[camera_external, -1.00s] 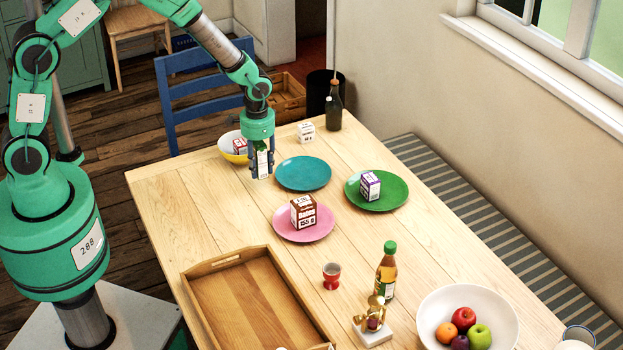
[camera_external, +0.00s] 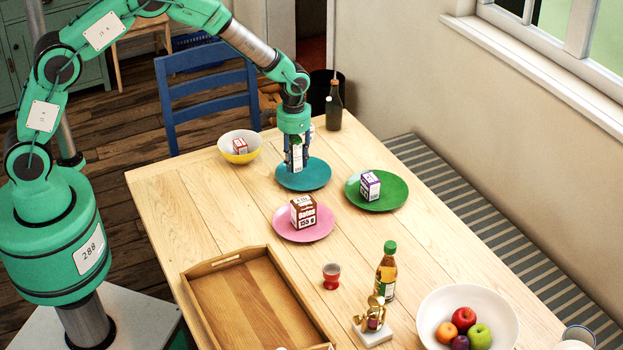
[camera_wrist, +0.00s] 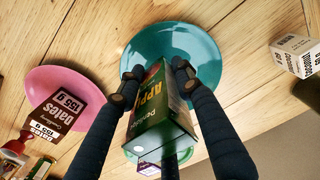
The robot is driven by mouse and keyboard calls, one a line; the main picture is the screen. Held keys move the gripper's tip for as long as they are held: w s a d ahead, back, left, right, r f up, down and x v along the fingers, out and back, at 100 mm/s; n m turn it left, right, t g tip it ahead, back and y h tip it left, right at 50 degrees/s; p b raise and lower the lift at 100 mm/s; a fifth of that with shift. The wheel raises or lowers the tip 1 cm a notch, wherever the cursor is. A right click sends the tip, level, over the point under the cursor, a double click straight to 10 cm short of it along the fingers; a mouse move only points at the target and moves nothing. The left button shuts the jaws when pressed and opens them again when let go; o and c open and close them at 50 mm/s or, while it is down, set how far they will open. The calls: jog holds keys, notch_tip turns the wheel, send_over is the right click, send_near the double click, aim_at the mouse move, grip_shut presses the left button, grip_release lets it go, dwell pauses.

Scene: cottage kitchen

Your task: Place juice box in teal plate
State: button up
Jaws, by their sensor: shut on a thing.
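The juice box (camera_external: 297,158), green and white with an apple label in the wrist view (camera_wrist: 158,112), is held upright between the fingers of my gripper (camera_external: 296,152). The fingers also show on both sides of it in the wrist view (camera_wrist: 154,80). The teal plate (camera_external: 318,178) lies on the table directly under the box and also fills the upper middle of the wrist view (camera_wrist: 205,45). The box is over the plate; I cannot tell whether its bottom touches the plate.
A pink plate (camera_external: 283,232) holds a dates box (camera_external: 303,213). A green plate (camera_external: 393,197) holds a purple-and-white box (camera_external: 370,186). A bowl (camera_external: 228,147) with a small red box stands left. A dark bottle (camera_external: 334,108) and a white box (camera_wrist: 297,55) are behind the teal plate.

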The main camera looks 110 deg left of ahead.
aim_at(294, 137)
jog(key=shift+f+b, duration=0.55)
jog(key=shift+f, duration=1.2)
jog(key=o, duration=1.3)
jog(key=shift+f, duration=0.15)
notch_tip(294, 137, up, 12)
jog(key=p, duration=0.2)
jog(key=shift+p, duration=0.4)
jog(key=shift+r, duration=0.2)
